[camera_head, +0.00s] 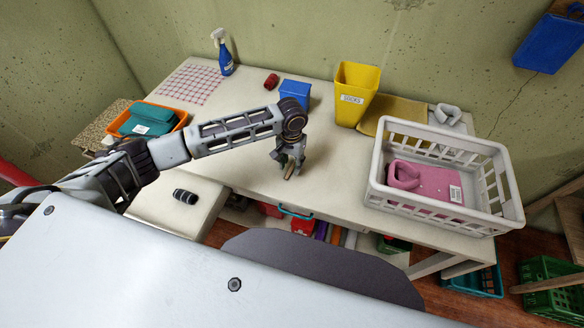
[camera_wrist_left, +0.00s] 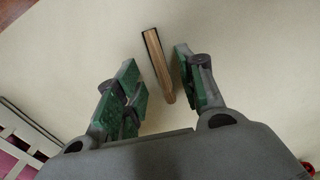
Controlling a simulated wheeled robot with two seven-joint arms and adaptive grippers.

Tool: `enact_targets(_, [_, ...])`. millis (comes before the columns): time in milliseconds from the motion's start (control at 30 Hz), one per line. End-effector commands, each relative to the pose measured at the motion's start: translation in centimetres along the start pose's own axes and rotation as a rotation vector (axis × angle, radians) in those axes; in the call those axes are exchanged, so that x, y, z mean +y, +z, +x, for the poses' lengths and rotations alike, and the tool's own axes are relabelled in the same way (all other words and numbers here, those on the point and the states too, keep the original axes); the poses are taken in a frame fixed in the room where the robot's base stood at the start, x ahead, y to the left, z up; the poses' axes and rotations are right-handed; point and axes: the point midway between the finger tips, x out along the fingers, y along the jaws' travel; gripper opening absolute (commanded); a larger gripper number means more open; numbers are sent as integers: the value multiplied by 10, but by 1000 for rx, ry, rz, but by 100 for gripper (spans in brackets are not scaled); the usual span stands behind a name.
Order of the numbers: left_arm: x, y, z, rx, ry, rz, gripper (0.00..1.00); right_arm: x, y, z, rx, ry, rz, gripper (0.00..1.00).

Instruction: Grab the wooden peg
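The wooden peg (camera_wrist_left: 158,66) is a slim light-brown stick with a dark edge. In the left wrist view its near end lies between the green-padded fingers of my left gripper (camera_wrist_left: 158,92), with gaps on both sides. In the head view the peg (camera_head: 288,171) shows small at the fingertips of my left gripper (camera_head: 287,165), which points down over the white table (camera_head: 240,165). The left gripper is open. How far the fingertips are above the table is hard to tell. My right gripper is not in view.
A white crate (camera_head: 385,205) with a pink folded item (camera_head: 430,182) stands right of the gripper. A blue box (camera_head: 295,92), yellow bin (camera_head: 355,95), red can (camera_head: 271,81) and spray bottle (camera_head: 223,55) stand behind. An orange tray (camera_head: 178,117) is left. Table between is clear.

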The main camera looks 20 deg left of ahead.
Motion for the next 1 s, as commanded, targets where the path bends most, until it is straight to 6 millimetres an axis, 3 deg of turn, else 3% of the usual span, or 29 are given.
enact_targets(200, [-1, 0, 17, 1, -1, 0, 39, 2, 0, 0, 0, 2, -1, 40])
enact_targets(700, [-1, 0, 19, 0, -1, 0, 39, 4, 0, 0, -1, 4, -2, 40])
enact_targets(1000, [-1, 0, 19, 0, -1, 0, 4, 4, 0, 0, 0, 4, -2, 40])
